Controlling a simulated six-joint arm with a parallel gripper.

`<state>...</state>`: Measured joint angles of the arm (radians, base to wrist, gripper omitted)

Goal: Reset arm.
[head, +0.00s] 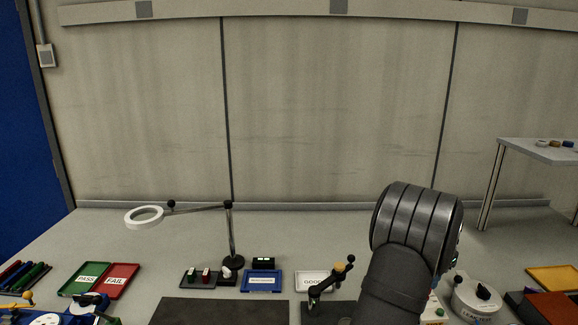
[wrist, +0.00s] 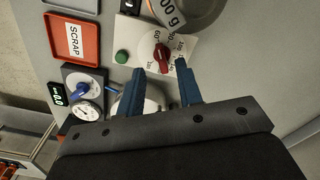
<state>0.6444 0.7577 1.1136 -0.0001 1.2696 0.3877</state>
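My gripper (wrist: 160,70) shows in the wrist view as two blue fingers, apart, with nothing between them. Its tips are over the lower edge of a white panel with a red knob (wrist: 161,58) and a green button (wrist: 121,57). A round pale part (wrist: 150,107) lies behind the fingers, partly hidden by them and the gripper body. I cannot tell how far above these the tips are. In the head view my dark arm rises at right of centre and the gripper fingers are hidden.
The wrist view shows a red SCRAP tray (wrist: 72,38) and a gauge with a blue knob (wrist: 82,91). The head view shows a ring lamp (head: 145,217), a green PASS tray (head: 76,284), a red FAIL tray (head: 118,290), a GOOD tray (head: 303,288) and a toggle clamp (head: 338,279).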

